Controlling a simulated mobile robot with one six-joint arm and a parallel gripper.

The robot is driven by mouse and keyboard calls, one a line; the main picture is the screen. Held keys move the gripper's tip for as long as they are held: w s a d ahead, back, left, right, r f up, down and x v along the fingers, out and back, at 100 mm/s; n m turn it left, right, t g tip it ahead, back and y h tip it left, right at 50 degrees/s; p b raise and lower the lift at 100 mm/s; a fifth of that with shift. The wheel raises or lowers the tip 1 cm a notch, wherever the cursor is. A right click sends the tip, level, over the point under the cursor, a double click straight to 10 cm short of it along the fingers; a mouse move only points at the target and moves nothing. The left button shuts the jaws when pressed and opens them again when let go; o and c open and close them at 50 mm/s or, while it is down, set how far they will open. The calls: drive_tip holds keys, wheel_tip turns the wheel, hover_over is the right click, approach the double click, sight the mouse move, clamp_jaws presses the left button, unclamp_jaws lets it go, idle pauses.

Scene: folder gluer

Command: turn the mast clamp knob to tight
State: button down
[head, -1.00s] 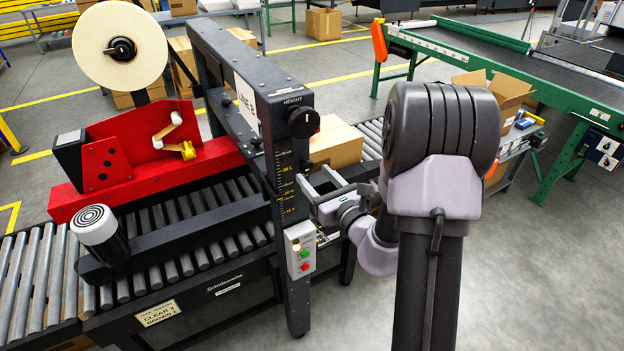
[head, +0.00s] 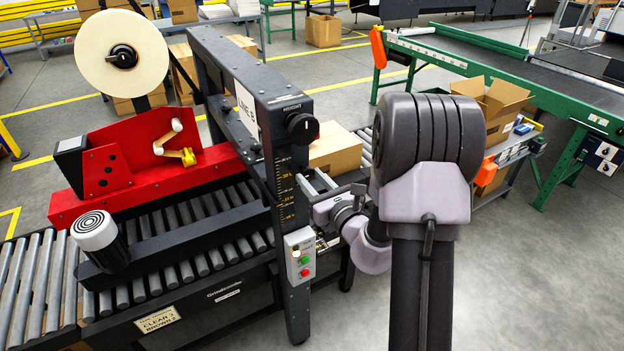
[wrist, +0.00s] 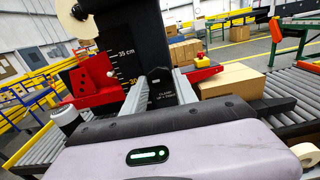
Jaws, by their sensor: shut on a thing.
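The dark mast (head: 290,230) of the case sealer stands upright, with a yellow height scale on its side. In the wrist view the black mast clamp knob (wrist: 160,78) sits between the two grey fingers of my gripper (wrist: 165,88), which is shut on it. A dark plate with white "CLAMP" lettering (wrist: 162,97) shows below the knob. In the head view my gripper (head: 312,188) reaches the mast from the right, and the clamp knob cannot be made out there. I cannot read the knob's turned position.
A round black height knob (head: 301,127) is higher on the mast. A control box (head: 300,256) with green and red buttons is below my gripper. A cardboard box (head: 336,149) lies on the rollers behind. The red tape head (head: 150,165) is left of the mast.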

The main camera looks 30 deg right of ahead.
drive_tip(key=m+p, duration=0.3)
drive_tip(key=m, duration=0.1)
drive_tip(key=shift+r, duration=0.15)
drive_tip(key=m+p, duration=0.5)
drive_tip(key=shift+m, duration=0.3)
drive_tip(key=m+p, duration=0.4)
drive_tip(key=m, duration=0.1)
drive_tip(key=shift+a, duration=0.1)
drive_tip(key=shift+m+p, duration=1.2)
drive_tip(key=shift+m, duration=0.3)
drive_tip(key=c, duration=1)
unclamp_jaws()
